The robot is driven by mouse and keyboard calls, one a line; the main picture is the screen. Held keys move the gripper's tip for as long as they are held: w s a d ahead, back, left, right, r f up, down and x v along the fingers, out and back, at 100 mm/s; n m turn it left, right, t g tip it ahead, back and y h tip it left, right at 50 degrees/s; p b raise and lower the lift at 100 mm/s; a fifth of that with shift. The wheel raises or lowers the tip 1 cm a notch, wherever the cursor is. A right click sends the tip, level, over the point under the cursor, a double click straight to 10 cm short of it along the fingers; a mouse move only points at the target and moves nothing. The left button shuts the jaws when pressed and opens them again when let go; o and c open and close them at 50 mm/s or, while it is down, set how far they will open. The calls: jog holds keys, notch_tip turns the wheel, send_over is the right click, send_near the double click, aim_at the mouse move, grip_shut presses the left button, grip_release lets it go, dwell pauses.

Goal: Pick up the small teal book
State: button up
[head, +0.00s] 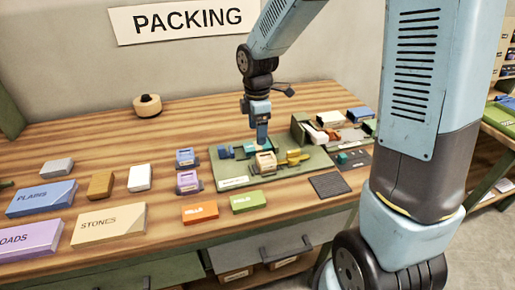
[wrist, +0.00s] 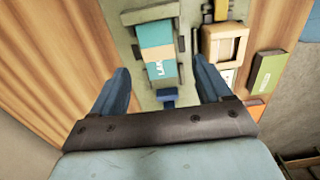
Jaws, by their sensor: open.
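A small teal book (wrist: 160,69) with white lettering starting "LAK" shows in the wrist view, with a tan-orange band across it. It lies in a grey holder on a green board (wrist: 206,12). My gripper (wrist: 160,78) is open, its two blue fingers apart on either side of the book's near part, with nothing held between them. In the head view my gripper (head: 262,139) points down above the green board (head: 235,183).
A tan wooden block (head: 266,163) and yellow pieces (head: 297,156) sit close right of the gripper. Orange (head: 200,212) and green (head: 248,202) labelled books lie in front. Large labelled boxes, including PLAINS (head: 42,198), lie left.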

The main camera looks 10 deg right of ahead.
aim_at(258, 148)
jog(key=shift+w+f, duration=0.1)
jog(key=shift+f, duration=2.7)
jog(key=c, duration=1.1)
jog(key=shift+c, duration=0.2)
jog(key=shift+r, duration=0.1)
